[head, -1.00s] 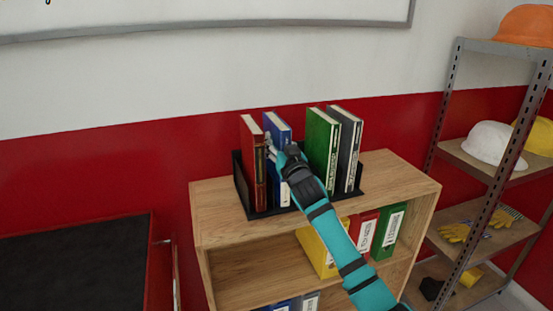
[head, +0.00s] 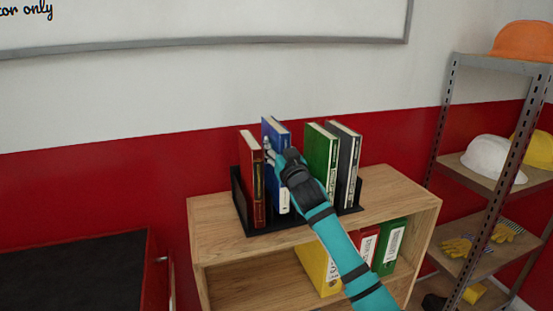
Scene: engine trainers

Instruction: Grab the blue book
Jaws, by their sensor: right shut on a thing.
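The blue book (head: 275,130) stands upright in a black book holder (head: 240,205) on top of a wooden shelf unit. It is between a red book on its left and a green book on its right, and its top stands higher than the red book's. My right gripper (head: 270,154) is shut on the blue book at its spine side. The gripper and wrist hide the middle of the spine; a strip of the lower spine shows below. My left gripper is not in view.
A red book (head: 251,180), a green book (head: 320,155) and a grey book (head: 347,165) share the holder. Binders (head: 390,246) fill part of the shelf below. A metal rack with helmets (head: 493,160) stands at right. The wooden top (head: 395,190) is clear right of the holder.

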